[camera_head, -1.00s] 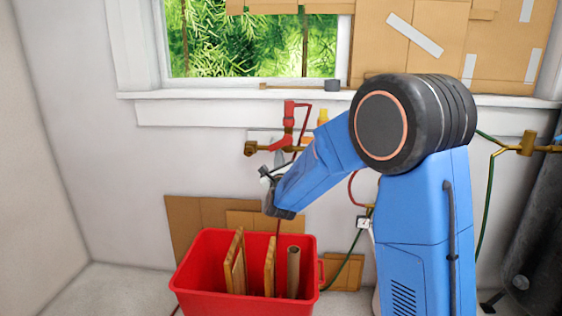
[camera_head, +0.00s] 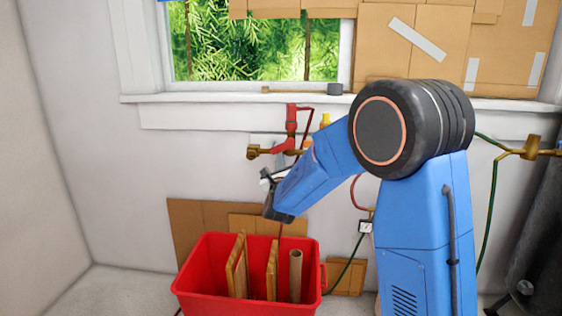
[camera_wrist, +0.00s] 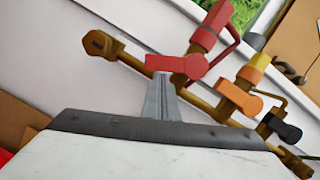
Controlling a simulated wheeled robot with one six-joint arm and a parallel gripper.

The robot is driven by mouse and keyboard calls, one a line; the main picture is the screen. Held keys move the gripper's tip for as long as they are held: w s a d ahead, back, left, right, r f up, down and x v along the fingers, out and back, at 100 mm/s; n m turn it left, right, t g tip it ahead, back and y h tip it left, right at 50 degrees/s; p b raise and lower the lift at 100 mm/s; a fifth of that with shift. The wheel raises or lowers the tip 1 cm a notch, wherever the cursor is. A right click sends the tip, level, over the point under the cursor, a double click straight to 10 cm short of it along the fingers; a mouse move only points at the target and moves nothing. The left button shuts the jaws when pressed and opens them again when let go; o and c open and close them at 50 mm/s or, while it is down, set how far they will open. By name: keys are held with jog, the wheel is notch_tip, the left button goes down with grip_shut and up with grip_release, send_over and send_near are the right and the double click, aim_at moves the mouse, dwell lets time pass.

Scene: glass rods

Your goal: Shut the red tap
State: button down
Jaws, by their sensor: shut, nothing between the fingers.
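The red tap (camera_wrist: 178,66) is on a brass pipe on the white wall, with a red lever handle and a red upper body. It also shows in the head view (camera_head: 291,125), below the window sill. My gripper (camera_wrist: 160,76) is shut and empty. Its fingertips reach up to the left part of the red lever in the wrist view; I cannot tell whether they touch it. In the head view my gripper is small and partly hidden by my arm, just below the red tap.
An orange tap (camera_wrist: 250,98) and a dark-handled tap (camera_wrist: 284,128) sit to the right on the same pipework. The brass spout end (camera_wrist: 97,43) points left. A red crate (camera_head: 200,287) with boards and a tube stands below. Cardboard (camera_head: 187,225) leans on the wall.

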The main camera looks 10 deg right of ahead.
jog(key=shift+a+r, duration=0.1)
jog(key=shift+a, duration=0.1)
jog(key=shift+w+a+r, duration=0.3)
jog(key=shift+a+r, duration=0.4)
jog(key=shift+r, duration=0.25)
